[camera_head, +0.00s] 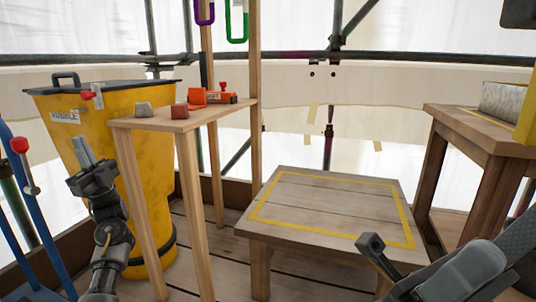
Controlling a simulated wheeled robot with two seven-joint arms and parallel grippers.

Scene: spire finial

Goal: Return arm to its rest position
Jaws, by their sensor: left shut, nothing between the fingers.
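My left arm rises at the lower left in the head view. Its gripper (86,149) points upward with the fingers together and nothing between them. It is in front of the yellow rubble bin (155,205) and left of the small wooden stand (150,123), apart from the stand's top. Part of my right arm (470,270) shows at the lower right, beside the low wooden table.
The low table (325,208), with a yellow outline, is bare. A wooden bench (470,125) stands at right. Blue poles (35,200) stand at far left.

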